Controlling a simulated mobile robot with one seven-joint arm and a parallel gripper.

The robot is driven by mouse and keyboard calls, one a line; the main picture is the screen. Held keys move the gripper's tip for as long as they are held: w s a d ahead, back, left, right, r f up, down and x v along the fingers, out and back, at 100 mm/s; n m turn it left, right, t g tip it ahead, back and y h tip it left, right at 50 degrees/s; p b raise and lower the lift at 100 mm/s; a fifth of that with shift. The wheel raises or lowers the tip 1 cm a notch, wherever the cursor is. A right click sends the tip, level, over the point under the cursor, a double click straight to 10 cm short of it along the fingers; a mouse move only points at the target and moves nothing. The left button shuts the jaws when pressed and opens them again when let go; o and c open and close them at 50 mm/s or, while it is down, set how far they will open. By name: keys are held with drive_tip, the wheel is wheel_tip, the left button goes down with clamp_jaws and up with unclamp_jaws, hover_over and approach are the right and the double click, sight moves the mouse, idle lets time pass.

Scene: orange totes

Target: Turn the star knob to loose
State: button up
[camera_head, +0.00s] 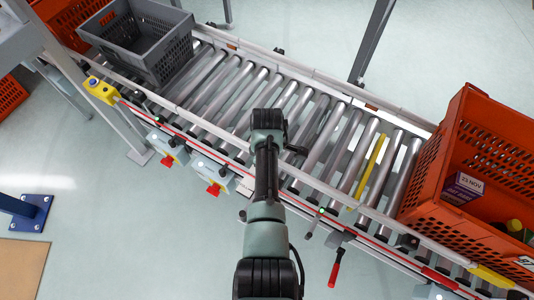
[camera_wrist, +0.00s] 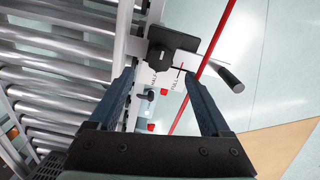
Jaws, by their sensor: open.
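In the wrist view, a small black knob (camera_wrist: 149,96) shows by the conveyor's side rail, between my fingers in the picture. It looks like the star knob, but its lobes and any loose mark are too small to make out. My gripper (camera_wrist: 158,75) is open, with its two dark blue fingers apart and nothing between them. I cannot tell how far the knob is from the fingertips. In the head view my arm reaches over the conveyor, and I cannot pick out the knob there.
A black bracket (camera_wrist: 176,40) and a dark-handled lever (camera_wrist: 229,78) are close by the fingertips. A red cord (camera_wrist: 216,48) runs past them. The roller conveyor (camera_head: 228,85) carries a grey crate (camera_head: 180,63) at left and an orange tote (camera_head: 436,175) at right.

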wheel_tip(320, 180, up, 7)
drive_tip(key=p, duration=0.1)
drive_tip(key=shift+f, duration=0.15)
idle(0.4)
